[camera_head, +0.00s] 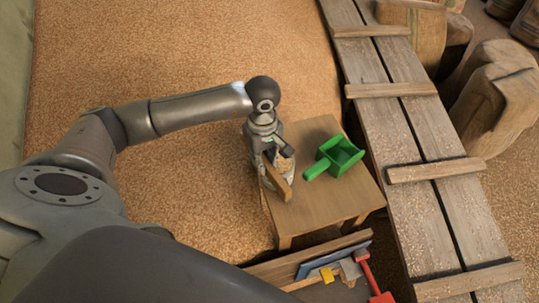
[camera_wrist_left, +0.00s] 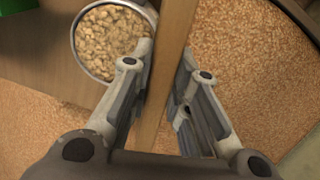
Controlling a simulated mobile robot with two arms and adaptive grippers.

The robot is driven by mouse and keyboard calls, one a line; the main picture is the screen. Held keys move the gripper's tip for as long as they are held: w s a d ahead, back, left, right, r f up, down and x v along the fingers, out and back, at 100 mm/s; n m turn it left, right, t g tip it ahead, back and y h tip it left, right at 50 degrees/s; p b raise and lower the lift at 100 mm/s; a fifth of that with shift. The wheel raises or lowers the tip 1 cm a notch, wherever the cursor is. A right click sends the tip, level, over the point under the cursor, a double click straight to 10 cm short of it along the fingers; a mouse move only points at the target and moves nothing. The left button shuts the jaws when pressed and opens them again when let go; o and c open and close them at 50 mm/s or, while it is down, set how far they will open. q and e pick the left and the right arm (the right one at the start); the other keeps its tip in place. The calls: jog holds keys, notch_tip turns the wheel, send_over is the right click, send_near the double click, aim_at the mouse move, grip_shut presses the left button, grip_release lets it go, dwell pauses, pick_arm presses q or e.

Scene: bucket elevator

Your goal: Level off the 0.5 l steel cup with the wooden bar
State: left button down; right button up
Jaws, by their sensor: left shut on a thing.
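The steel cup (camera_wrist_left: 77,52) stands on the small wooden table (camera_head: 318,208), full of pale grain up to about its rim. In the head view the cup is mostly hidden behind my left gripper (camera_head: 275,160). The left gripper is shut on the wooden bar (camera_head: 280,184), which also runs between the fingers in the left wrist view (camera_wrist_left: 172,50). The bar lies beside the cup's right edge in the wrist view; I cannot tell whether it touches the rim. My right gripper is not in view.
A green scoop (camera_head: 338,153) lies on the table right of the gripper. A plank walkway (camera_head: 415,150) with cross-slats runs along the right, with sacks (camera_head: 495,95) beyond. Tools, including a red-handled one (camera_head: 367,273), lie below the table.

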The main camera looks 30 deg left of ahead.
pick_arm(q)
jog(key=shift+s+a+r+p, duration=0.2)
jog(key=shift+s+r+p, duration=0.2)
jog(key=shift+r, duration=0.35)
jog(key=shift+s+a+r+p, duration=0.25)
jog(key=shift+s+r, duration=0.2)
jog(key=shift+r, duration=0.35)
jog(key=shift+s+a+r+p, duration=0.15)
jog(key=shift+s+r+p, duration=0.25)
jog(key=shift+r, duration=0.35)
